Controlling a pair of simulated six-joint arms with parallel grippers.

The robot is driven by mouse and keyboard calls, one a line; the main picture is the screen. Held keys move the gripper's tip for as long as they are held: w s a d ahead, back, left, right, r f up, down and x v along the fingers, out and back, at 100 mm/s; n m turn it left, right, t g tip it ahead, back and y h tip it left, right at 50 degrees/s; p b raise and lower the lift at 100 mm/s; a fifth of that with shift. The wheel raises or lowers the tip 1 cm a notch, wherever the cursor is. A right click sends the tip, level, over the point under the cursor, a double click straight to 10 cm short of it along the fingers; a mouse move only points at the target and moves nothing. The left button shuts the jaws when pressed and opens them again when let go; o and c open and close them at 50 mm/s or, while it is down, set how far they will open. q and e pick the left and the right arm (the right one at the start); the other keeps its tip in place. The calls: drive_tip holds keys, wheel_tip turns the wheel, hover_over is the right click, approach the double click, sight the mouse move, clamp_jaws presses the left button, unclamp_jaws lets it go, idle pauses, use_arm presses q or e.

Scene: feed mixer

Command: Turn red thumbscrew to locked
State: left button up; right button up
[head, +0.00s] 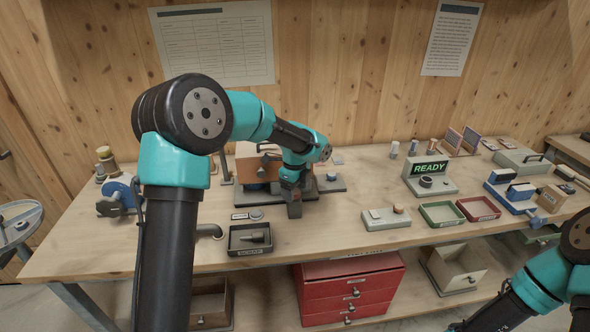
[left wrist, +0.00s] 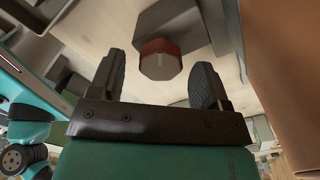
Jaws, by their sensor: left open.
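The red thumbscrew (left wrist: 160,60) shows in the left wrist view as a faceted knob with a dark red side and a grey-brown end face, in front of a dark grey block (left wrist: 172,25). My left gripper (left wrist: 157,66) is open, one finger on each side of the knob in the picture, with gaps on both sides; I see no contact. In the head view my left gripper (head: 293,203) points down at the front of the feed mixer (head: 262,170), and the thumbscrew cannot be made out there. My right arm enters at lower right; its gripper is out of frame.
A black tray (head: 232,249) with a dark part stands near the bench's front edge. To the right are a grey box with a button (head: 386,218), a green tray (head: 456,221), a red tray (head: 493,215) and a READY display (head: 430,169).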

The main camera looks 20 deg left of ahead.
sight(295, 191)
use_arm(q)
wheel_tip(295, 191, up, 17)
idle(0.5)
drive_tip(key=shift+n, duration=0.3)
drive_tip(key=n, duration=3)
drive_tip(key=shift+a+f, duration=0.1)
wheel_tip(295, 191, down, 17)
drive_tip(key=shift+f, duration=0.2)
